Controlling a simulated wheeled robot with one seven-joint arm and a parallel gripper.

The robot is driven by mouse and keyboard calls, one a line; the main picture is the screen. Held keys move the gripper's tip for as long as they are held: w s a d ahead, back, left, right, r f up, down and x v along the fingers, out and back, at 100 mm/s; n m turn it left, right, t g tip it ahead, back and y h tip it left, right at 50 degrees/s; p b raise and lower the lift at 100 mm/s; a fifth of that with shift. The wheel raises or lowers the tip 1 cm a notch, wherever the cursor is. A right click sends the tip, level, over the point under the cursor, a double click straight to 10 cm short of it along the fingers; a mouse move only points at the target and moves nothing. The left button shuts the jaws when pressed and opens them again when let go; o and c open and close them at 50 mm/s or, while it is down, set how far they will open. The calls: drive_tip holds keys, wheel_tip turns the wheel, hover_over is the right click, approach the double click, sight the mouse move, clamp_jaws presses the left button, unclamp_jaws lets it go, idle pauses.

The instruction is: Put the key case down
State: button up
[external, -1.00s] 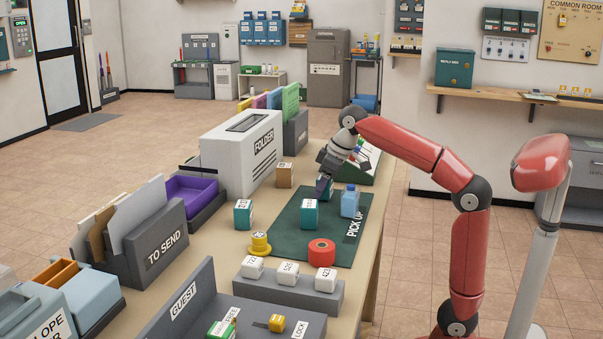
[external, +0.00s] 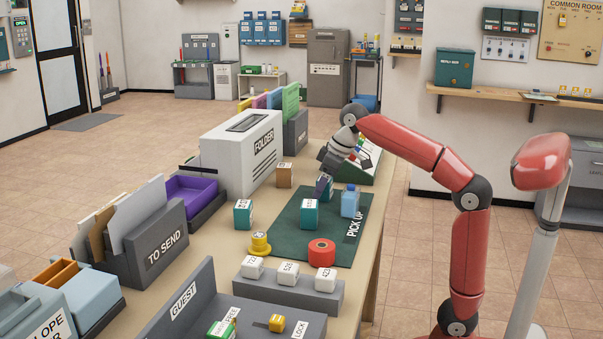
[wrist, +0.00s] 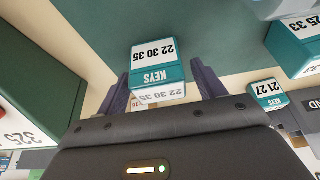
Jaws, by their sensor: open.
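The teal and white key case (wrist: 155,65), labelled KEYS 22 30 35, stands at the far end of the dark green mat (external: 283,238) marked PICK UP. In the external view this key case (external: 329,190) is partly hidden by a finger. My gripper (wrist: 163,85) is open, with one dark finger on each side of the case. A gap shows on the right of the case in the wrist view; contact on the left is hard to tell. Two similar teal cases are near: one on the mat (external: 309,215), one left of it (external: 243,214).
A blue bottle (external: 350,203) stands on the mat close to my gripper. A red tape roll (external: 321,252) and a yellow spool (external: 260,244) are at the near end. A brown box (external: 284,175) and a grey FOLDER box (external: 241,155) stand to the left.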

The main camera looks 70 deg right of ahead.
drive_tip(key=p+v, duration=0.3)
drive_tip(key=v, duration=0.8)
drive_tip(key=shift+s+r, duration=0.1)
drive_tip(key=shift+s, duration=0.05)
